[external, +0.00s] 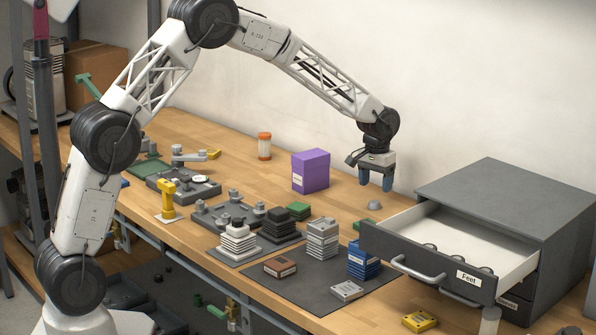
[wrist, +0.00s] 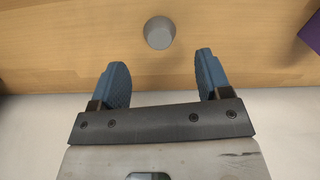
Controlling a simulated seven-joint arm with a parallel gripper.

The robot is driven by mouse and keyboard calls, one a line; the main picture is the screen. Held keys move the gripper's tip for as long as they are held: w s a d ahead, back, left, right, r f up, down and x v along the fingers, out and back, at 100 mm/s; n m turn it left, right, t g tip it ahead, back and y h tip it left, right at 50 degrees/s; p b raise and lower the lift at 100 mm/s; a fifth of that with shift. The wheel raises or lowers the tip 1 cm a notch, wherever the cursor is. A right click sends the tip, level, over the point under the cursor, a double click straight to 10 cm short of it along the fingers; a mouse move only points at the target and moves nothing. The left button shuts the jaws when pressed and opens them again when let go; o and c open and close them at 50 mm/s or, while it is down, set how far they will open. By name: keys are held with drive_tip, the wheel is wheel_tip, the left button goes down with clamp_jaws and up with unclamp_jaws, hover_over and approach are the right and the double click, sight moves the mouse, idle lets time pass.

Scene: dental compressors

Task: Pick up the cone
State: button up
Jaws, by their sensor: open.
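A small grey cone-like piece (external: 375,205) sits on the wooden table near the wall, left of the open drawer. It also shows in the wrist view as a round grey shape (wrist: 159,32), seen from above. My gripper (external: 376,183) is above the table close to the cone, with blue fingers pointing down. In the wrist view the fingers (wrist: 160,75) are apart with nothing between them. The cone lies beyond the fingertips, roughly centred between them, and apart from them.
A purple box (external: 311,171) stands left of my gripper. A grey cabinet (external: 505,215) with an open drawer (external: 420,262) labelled "Feet" stands to the right. A dark mat (external: 320,300) with several block stacks lies in front. The table around the cone is mostly clear.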

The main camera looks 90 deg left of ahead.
sight(375, 202)
drive_tip(key=shift+f, duration=0.15)
drive_tip(key=shift+f, duration=2.5)
drive_tip(key=shift+c, duration=0.3)
drive_tip(key=c, duration=1)
drive_tip(key=shift+r, duration=0.15)
drive_tip(key=shift+r, duration=0.6)
wheel_tip(375, 202, up, 2)
drive_tip(key=s+d, duration=0.3)
drive_tip(key=s, duration=0.1)
drive_tip(key=s+d+r, duration=0.1)
drive_tip(key=s+d, duration=0.2)
drive_tip(key=s, duration=0.1)
drive_tip(key=s+d, duration=0.3)
drive_tip(key=s, duration=0.2)
drive_tip(key=shift+d+r, duration=0.25)
drive_tip(key=shift+d, duration=0.1)
